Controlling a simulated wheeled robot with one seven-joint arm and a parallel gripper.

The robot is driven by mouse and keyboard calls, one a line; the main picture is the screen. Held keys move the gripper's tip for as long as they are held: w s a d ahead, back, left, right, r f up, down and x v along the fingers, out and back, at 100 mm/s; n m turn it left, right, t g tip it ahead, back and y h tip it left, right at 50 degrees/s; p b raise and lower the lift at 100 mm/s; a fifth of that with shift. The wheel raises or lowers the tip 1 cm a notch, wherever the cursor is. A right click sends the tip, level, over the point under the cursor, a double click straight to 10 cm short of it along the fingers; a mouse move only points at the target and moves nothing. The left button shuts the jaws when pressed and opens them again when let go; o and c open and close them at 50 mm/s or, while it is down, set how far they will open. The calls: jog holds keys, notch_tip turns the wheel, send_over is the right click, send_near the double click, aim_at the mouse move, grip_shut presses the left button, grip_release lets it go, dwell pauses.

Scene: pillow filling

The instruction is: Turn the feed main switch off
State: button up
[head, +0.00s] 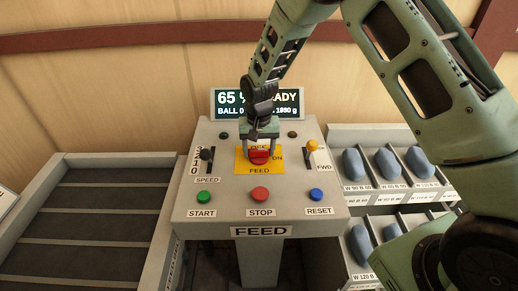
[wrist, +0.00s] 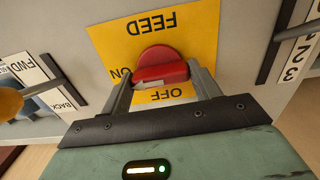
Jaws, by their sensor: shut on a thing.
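The feed main switch is a red rotary knob (head: 260,158) on a yellow plate (head: 241,166) marked OFF at the top, ON at the right and FEED below. In the wrist view, the red knob (wrist: 158,62) shows upside down with its raised bar lying roughly across the picture, one end towards the ON label. My gripper (head: 260,150) comes down over the knob from above. In the wrist view, my gripper (wrist: 160,80) has a finger at each end of the bar and is shut on it. The knob's pointer mark is not clear.
The console (head: 235,216) has a speed lever (head: 206,154) left and a yellow-tipped lever (head: 312,146) right of the plate. Start (head: 204,197), stop (head: 260,194) and reset (head: 316,194) buttons sit in front. A display (head: 285,101) stands behind. Blue pillows (head: 388,163) fill right-hand bins.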

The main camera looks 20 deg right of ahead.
aim_at(259, 149)
jog(key=n+b, duration=0.2)
jog(key=n, duration=0.2)
jog(key=n+b, duration=0.1)
jog(key=n, duration=0.8)
jog(key=shift+r+n, duration=0.1)
jog(key=shift+n, duration=2.1)
jog(key=shift+w, duration=0.1)
jog(key=o, duration=1)
notch_tip(259, 149, up, 17)
jog(key=b, duration=0.4)
jog(key=shift+r, duration=0.15)
